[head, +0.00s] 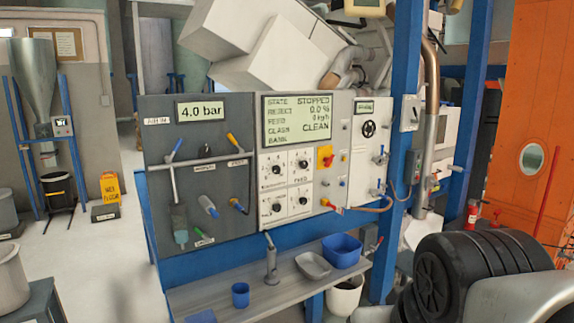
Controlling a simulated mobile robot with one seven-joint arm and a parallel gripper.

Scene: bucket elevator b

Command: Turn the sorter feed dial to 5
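The control panel (258,115) stands in the middle of the head view. Its white section holds dials in two rows: upper left (277,170), upper right (302,164), lower left (277,207) and lower right (302,201). A small label that seems to read FEED sits between the two right dials; I cannot tell which one it names. The dial numbers and pointer settings are too small to read. My gripper is not in view.
Below, a shelf (205,290) holds a blue cup (240,294), a grey tray (312,265) and a blue bin (342,250). A blue post (407,60) stands at the right.

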